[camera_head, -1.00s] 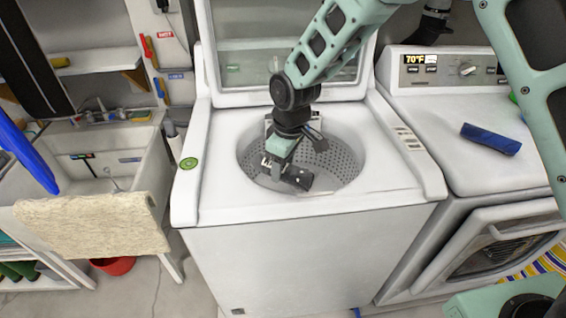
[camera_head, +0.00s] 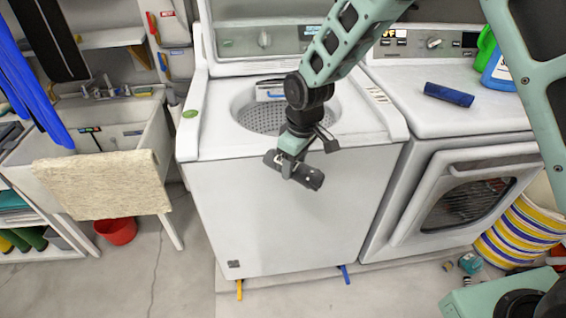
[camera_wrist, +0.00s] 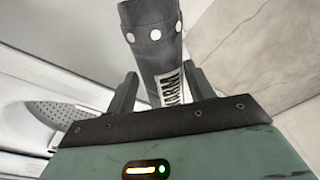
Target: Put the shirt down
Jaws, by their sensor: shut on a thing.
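My gripper (camera_head: 290,155) is shut on a dark grey, rolled-up thing (camera_head: 303,175), which I take to be the shirt. It hangs in the air before the front of the open washer (camera_head: 280,205), clear of the tub. In the wrist view, my gripper (camera_wrist: 160,80) has a finger on each side of the grey roll (camera_wrist: 155,45), which shows round white spots and a lettered label. Its lower end is hidden behind the gripper body.
A dryer (camera_head: 435,125) stands at the right with a dark blue roll (camera_head: 448,94) and a blue jug (camera_head: 500,72) on top. A sink (camera_head: 125,130) with a beige cloth (camera_head: 100,183) is at the left. A striped basket (camera_head: 520,232) and red bucket (camera_head: 116,230) stand on the floor.

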